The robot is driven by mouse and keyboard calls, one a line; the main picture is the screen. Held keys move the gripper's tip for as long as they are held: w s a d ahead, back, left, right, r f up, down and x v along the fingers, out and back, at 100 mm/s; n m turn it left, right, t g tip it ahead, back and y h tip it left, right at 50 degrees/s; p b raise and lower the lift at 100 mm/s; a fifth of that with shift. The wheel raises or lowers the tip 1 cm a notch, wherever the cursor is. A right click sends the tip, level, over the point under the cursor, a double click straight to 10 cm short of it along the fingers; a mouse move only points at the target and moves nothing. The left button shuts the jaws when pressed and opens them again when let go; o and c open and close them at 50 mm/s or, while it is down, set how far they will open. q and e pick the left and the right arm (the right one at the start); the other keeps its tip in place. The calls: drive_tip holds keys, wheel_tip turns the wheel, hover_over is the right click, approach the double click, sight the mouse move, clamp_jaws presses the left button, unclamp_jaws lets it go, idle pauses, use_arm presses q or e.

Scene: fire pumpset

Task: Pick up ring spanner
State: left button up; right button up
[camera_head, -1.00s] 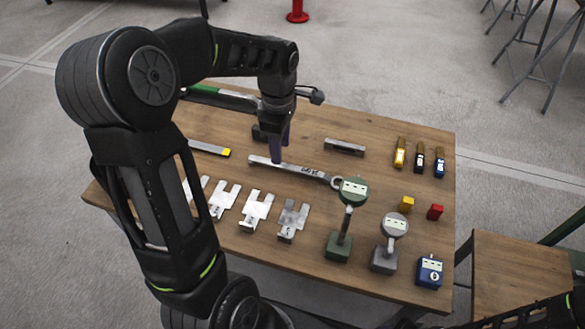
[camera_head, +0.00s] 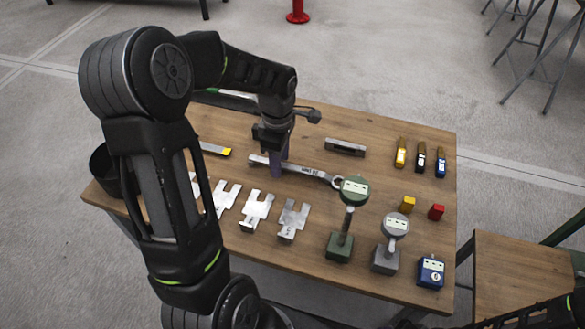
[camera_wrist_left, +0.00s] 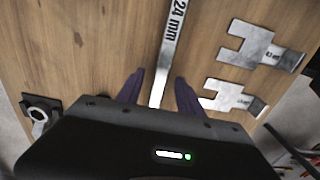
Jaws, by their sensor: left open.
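The ring spanner (camera_head: 308,172), a long silver bar marked 24 mm, lies flat on the wooden table (camera_head: 380,225). Its ring end (camera_head: 337,183) points right, close to a green-headed gauge. My left gripper (camera_head: 277,171) points down over the spanner's left part, its purple fingers apart. In the left wrist view the spanner (camera_wrist_left: 169,52) runs between the two open fingers (camera_wrist_left: 158,92), and its near end is hidden behind the gripper body. I cannot tell whether the fingers touch it. My right gripper is not in view.
A green-headed gauge (camera_head: 353,189), a grey gauge (camera_head: 395,226) and a blue box (camera_head: 430,271) stand front right. Flat silver gap plates (camera_head: 257,208) lie in front. A metal bar (camera_head: 345,147) lies behind.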

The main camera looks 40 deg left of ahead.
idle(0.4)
use_arm(q)
clamp_jaws()
idle(1.3)
